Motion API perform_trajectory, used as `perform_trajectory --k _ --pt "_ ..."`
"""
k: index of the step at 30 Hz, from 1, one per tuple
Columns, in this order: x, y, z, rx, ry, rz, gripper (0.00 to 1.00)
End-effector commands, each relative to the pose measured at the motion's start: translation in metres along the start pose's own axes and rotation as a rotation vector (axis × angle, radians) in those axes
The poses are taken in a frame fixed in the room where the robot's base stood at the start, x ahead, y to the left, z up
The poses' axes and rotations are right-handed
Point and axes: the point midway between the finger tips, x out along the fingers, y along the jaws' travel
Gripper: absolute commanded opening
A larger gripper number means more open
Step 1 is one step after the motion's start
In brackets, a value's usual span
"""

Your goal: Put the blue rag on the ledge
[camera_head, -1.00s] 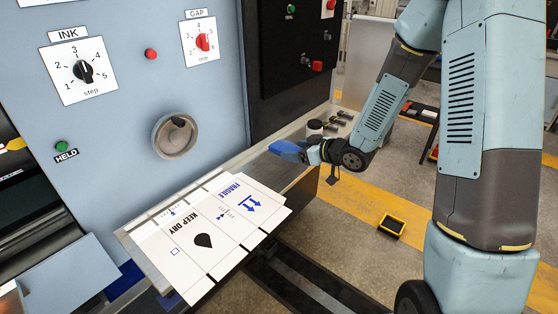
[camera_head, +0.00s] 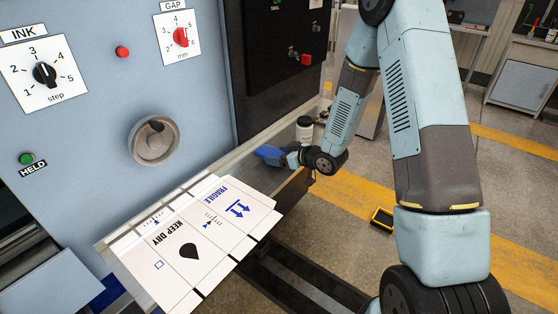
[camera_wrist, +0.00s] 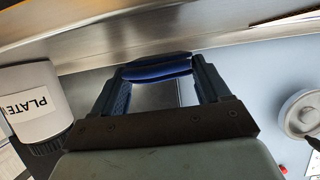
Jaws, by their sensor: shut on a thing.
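The blue rag (camera_head: 268,154) is held in my gripper (camera_head: 282,156), at the far end of the metal ledge (camera_head: 229,160) along the machine's front. In the wrist view the rag (camera_wrist: 158,68) spans between the two dark fingers of my gripper (camera_wrist: 160,75), with the metal ledge (camera_wrist: 100,48) beyond it. The gripper is shut on the rag. I cannot tell whether the rag touches the ledge.
A white canister with a dark lid (camera_head: 304,129) stands beside the gripper; its label reads PLATE in the wrist view (camera_wrist: 35,100). Printed card sheets (camera_head: 190,240) cover the near part of the ledge. A handwheel (camera_head: 154,141) sticks out of the blue panel.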

Motion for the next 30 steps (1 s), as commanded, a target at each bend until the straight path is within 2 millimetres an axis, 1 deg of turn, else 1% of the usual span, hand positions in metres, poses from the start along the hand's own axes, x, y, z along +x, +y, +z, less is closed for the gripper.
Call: perform_trajectory --k 1,5,15,16,23,30 --pt "0.003 -0.001 0.007 0.002 -0.003 -0.002 0.46" --pt "0.009 -0.003 0.018 -0.001 -0.001 -0.006 0.46" --pt "0.011 -0.005 0.020 -0.003 0.000 -0.008 0.46" --pt "0.011 -0.005 0.021 -0.003 -0.001 -0.007 0.77" --pt "0.010 -0.003 0.021 -0.002 -0.001 -0.004 0.99" --pt "0.009 -0.002 0.021 -0.001 -0.001 -0.003 1.00"
